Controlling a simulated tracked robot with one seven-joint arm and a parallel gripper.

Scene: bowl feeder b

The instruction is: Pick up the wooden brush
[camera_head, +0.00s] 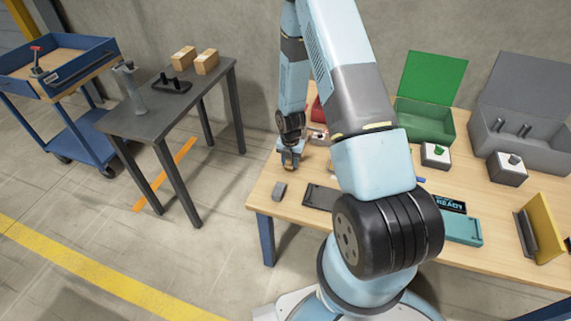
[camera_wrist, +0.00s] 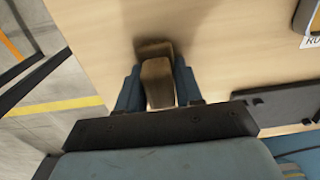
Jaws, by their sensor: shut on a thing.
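The wooden brush (camera_wrist: 157,82) shows in the wrist view as a brown, block-like piece between my two blue fingers. My gripper (camera_wrist: 158,88) is shut on it, one finger on each side. A darker brown patch lies at the far end of the brush. I cannot tell whether the brush touches the table or hangs just above it. In the head view my gripper (camera_head: 290,158) points down over the left part of the wooden table (camera_head: 262,196). The brush is mostly hidden there by the gripper.
A small grey block (camera_head: 279,191) and a dark tray (camera_head: 320,197) lie near the table's front edge. A green open box (camera_head: 426,122), a grey open box (camera_head: 540,135) and button boxes (camera_head: 507,169) stand to the right. A dark side table (camera_head: 150,123) stands left, across a gap.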

